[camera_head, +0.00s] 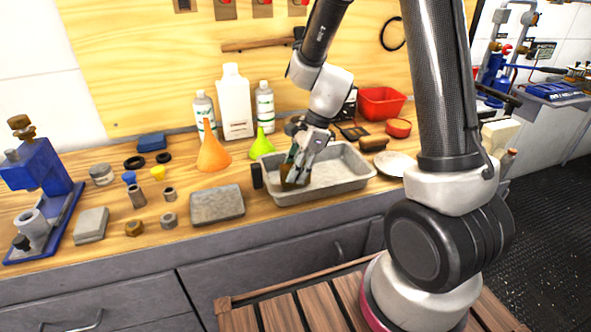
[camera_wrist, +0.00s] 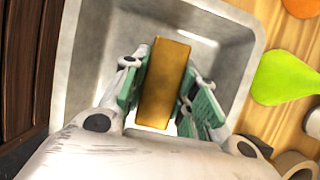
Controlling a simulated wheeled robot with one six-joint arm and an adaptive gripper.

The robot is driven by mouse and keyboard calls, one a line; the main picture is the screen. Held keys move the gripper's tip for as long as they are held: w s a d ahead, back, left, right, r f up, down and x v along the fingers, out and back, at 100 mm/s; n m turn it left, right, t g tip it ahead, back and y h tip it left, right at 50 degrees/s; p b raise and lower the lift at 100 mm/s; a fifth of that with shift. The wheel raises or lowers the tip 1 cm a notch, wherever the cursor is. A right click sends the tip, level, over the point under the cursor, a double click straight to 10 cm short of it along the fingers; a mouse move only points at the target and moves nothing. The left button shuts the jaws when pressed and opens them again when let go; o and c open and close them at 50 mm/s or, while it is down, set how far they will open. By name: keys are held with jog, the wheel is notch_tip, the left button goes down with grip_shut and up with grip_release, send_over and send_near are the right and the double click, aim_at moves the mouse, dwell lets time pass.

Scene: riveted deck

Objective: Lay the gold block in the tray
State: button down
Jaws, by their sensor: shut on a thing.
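The gold block (camera_wrist: 163,84) is between the green-padded fingers of my gripper (camera_wrist: 161,92) in the wrist view. In the head view my gripper (camera_head: 296,172) points down at the left part of the grey metal tray (camera_head: 340,187), and the gold block (camera_head: 287,180) shows as a brownish patch beside the fingers. The wrist view shows the block over the tray floor, inside the tray's rim (camera_wrist: 68,60). My gripper is shut on the block. Whether the block touches the tray floor I cannot tell.
A black cylinder (camera_head: 257,176) stands just left of the tray, and a flat grey pan (camera_head: 217,205) lies further left. Orange (camera_head: 212,150) and green (camera_head: 262,143) funnels stand behind. A white plate (camera_head: 396,164) is to the right. The tray's right half is empty.

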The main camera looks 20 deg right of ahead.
jog(key=c, duration=1.1)
grip_release()
jog(key=v, duration=1.2)
jog(key=s+d+r+n+t+h, duration=0.1)
jog(key=s+d+r+n, duration=0.2)
jog(key=s+n, duration=0.3)
jog(key=s+d+r+n+t+h, duration=0.2)
jog(key=s+d+r+n, duration=0.2)
jog(key=s+n, duration=0.2)
jog(key=s+d+r+n+t+h, duration=0.1)
jog(key=s+d+r+n, duration=0.2)
jog(key=s+n, duration=0.3)
jog(key=shift+s+d+r, duration=0.3)
jog(key=shift+s+r, duration=0.15)
jog(key=shift+s, duration=0.15)
